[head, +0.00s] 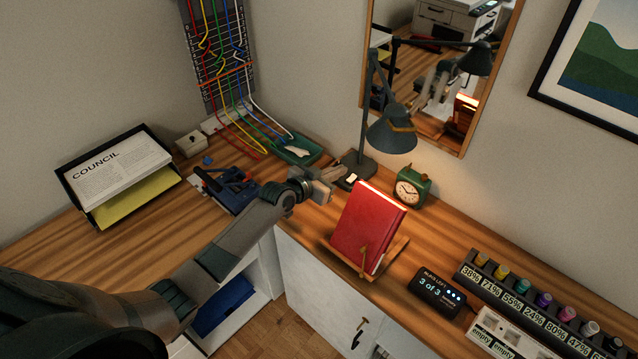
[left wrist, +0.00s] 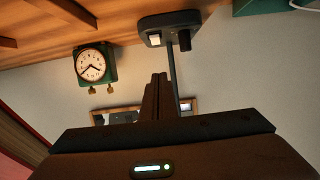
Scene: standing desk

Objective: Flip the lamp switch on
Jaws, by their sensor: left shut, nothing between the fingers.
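The desk lamp has a dark jointed arm and a grey cone shade (head: 391,134). Its base (head: 362,162) stands on the desk below the mirror. A pale rocker switch (head: 351,178) sits on the front of the base. The left wrist view shows the lamp base (left wrist: 168,24) upside down, with the switch (left wrist: 154,40) beside a dark knob (left wrist: 185,40). My left gripper (head: 335,174) is shut and empty, just left of the lamp base. Its fingertips (left wrist: 157,80) point toward the base; contact is not visible. The bulb is hidden, but warm light falls below the shade.
A red book (head: 367,228) on a wooden stand is close to the right of my gripper. A green clock (head: 410,188) stands right of the lamp. A green tray (head: 297,149) and a blue device (head: 230,190) lie to the left. A mirror (head: 462,140) hangs behind.

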